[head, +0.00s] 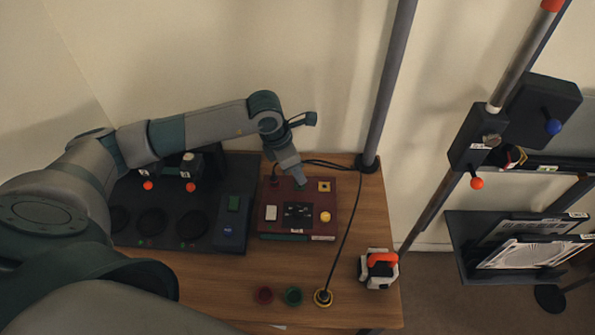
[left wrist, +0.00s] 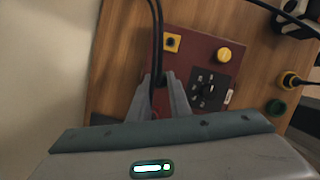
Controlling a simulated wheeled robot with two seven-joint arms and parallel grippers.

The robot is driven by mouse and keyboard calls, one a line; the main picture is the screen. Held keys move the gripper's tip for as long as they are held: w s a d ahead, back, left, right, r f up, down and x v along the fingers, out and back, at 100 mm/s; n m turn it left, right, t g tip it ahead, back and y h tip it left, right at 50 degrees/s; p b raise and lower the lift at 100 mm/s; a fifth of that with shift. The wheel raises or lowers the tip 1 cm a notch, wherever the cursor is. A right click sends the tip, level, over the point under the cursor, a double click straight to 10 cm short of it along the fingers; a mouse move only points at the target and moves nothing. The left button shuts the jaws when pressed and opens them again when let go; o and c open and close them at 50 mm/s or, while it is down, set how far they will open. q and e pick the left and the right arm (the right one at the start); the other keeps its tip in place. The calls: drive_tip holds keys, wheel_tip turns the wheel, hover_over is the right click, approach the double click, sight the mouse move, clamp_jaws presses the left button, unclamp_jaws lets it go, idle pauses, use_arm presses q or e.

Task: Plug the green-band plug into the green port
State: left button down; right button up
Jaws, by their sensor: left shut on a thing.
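My left gripper (head: 301,183) is over the far part of a dark red panel (head: 270,228). In the left wrist view its fingers (left wrist: 164,82) are close together around a dark plug end, with black cables running up from there. No green band is visible on it. The green port (head: 293,297) is a round green ring on the table near the front edge, between a red ring (head: 263,295) and a yellow ring port (head: 323,298) with a cabled plug in it. My right gripper is not in view.
The red panel carries a yellow knob (head: 325,216), a yellow square socket (head: 324,186) and a white switch (head: 271,213). A black station (head: 228,168) stands to its left. A white device with an orange handle (head: 383,259) sits at the right edge. A loose cable crosses the table.

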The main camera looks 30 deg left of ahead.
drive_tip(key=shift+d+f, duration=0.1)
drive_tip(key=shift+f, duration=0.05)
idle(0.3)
use_arm(q)
drive_tip(key=shift+f+b, duration=0.6)
drive_tip(key=shift+b, duration=0.1)
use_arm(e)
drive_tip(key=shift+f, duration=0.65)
use_arm(q)
drive_tip(key=c, duration=1.6)
unclamp_jaws()
drive_tip(key=shift+o, duration=0.2)
drive_tip(key=shift+r, duration=0.1)
